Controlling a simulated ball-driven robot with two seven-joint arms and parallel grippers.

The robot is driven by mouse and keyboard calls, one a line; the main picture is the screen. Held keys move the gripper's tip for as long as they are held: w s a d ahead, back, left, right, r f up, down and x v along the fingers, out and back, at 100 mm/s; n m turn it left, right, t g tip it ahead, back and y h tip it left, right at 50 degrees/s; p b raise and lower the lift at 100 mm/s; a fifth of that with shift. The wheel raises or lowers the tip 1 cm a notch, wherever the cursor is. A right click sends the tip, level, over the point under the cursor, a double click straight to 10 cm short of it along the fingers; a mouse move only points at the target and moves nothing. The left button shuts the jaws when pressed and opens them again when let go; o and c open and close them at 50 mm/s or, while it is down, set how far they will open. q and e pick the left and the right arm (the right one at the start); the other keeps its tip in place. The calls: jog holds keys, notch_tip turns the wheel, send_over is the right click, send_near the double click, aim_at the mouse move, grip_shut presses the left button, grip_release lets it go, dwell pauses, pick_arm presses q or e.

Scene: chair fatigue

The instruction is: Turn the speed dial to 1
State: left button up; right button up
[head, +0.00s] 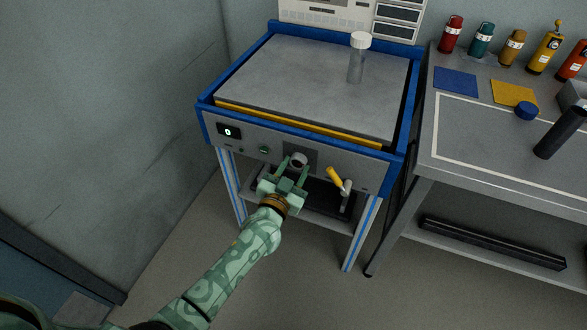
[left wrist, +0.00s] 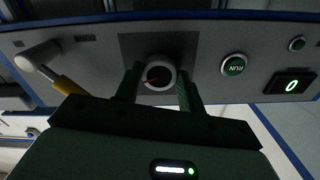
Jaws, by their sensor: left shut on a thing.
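The speed dial (head: 299,159) is a round, light-rimmed knob on the grey front panel (head: 240,143) of a blue-framed machine. In the left wrist view the dial (left wrist: 158,75) shows a dark face with a red pointer, set on a darker square plate. My left gripper (head: 294,167) reaches it from the front, one finger on each side, shut on the dial. The fingers also show in the left wrist view (left wrist: 158,84). The display (head: 228,132) reads 0. My right gripper is not in view.
A yellow-handled lever (head: 335,175) is on the dial's other side. A clear jar with a white lid (head: 358,58) stands on the machine's top plate. A bench (head: 480,180) with several bottles stands at right.

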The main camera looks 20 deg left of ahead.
pick_arm(q)
jog(key=n+p, duration=0.1)
jog(key=n, duration=0.4)
jog(key=shift+p, duration=0.3)
jog(key=n, duration=0.4)
jog(key=shift+d+p, duration=0.1)
jog(key=shift+p, duration=0.25)
jog(key=n, duration=0.9)
jog(key=shift+n, duration=0.4)
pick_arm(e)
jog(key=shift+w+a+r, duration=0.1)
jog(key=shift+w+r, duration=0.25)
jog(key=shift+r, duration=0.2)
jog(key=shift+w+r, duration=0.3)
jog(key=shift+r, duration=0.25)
pick_arm(q)
jog(key=o, duration=1)
jog(key=shift+r, duration=0.1)
jog(key=shift+s, duration=0.1)
